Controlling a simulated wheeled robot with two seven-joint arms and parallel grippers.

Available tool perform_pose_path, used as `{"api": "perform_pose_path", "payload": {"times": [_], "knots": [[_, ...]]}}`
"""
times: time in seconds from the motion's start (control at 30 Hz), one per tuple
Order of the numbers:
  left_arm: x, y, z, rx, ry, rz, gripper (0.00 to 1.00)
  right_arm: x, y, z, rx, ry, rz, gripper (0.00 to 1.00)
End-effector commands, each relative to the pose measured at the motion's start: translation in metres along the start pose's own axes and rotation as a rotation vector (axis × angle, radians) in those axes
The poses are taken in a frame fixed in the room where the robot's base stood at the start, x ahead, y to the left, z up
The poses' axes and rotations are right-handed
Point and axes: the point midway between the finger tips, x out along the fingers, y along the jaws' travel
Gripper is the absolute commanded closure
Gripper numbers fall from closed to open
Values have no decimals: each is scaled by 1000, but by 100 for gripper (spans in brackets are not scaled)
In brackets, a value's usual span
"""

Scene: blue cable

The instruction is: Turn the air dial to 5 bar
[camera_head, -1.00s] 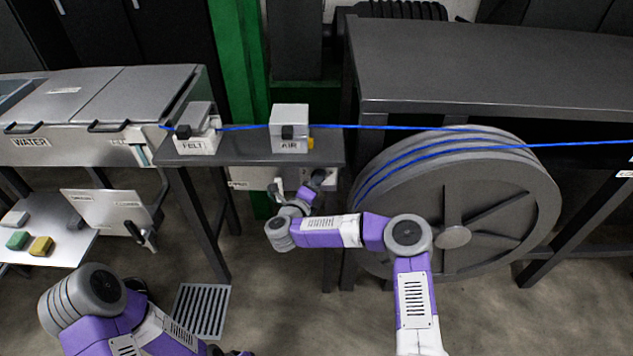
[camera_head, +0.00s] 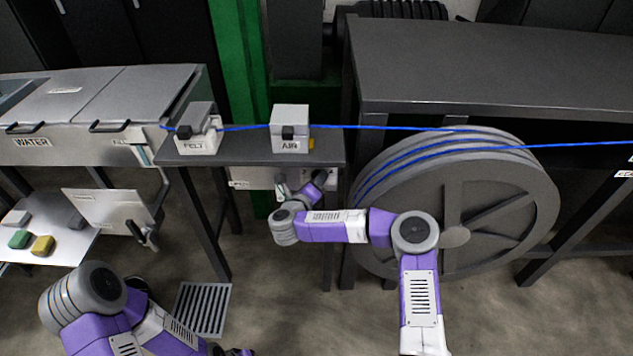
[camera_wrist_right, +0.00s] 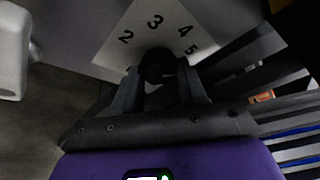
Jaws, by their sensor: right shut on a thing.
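The air dial shows in the right wrist view as a black knob (camera_wrist_right: 158,65) on a white plate (camera_wrist_right: 140,42) with the numbers 2, 3, 4 and 5 in an arc. My right gripper (camera_wrist_right: 160,84) is shut on the knob, one finger on each side. The knob hides part of the plate, and I cannot tell which number it points at. In the head view my right gripper (camera_head: 320,177) is below the front edge of the small dark table, under the white AIR box (camera_head: 290,115); the dial is mostly hidden there. My left gripper is not clearly visible.
A blue cable (camera_head: 375,127) runs through the FELT block (camera_head: 197,138) and the AIR box towards a large grey reel (camera_head: 500,205) right of my right arm. The WATER trough (camera_head: 60,150) stands at the left. A floor grate (camera_head: 200,310) lies below.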

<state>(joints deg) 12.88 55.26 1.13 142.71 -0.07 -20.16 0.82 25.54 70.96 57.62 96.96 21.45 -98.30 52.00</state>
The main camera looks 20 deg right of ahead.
Motion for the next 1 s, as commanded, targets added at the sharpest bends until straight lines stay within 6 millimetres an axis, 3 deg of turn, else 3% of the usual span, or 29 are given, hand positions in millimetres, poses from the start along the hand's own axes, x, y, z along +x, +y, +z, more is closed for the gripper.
{"api": "perform_pose_path", "payload": {"times": [0.1,0.13,0.27,0.63,1.0], "knots": [[0,0,0,0,0,0,57,0,-1,1,1,-3,-3,89],[0,0,0,0,0,0,57,0,-1,1,1,-3,-3,55],[0,0,0,0,0,0,57,0,-1,1,0,-2,-2,35],[-2,1,0,0,0,0,57,-5,-1,1,-1,-2,-1,34],[-15,6,1,0,0,0,57,-63,-1,2,-2,-4,1,34]]}}
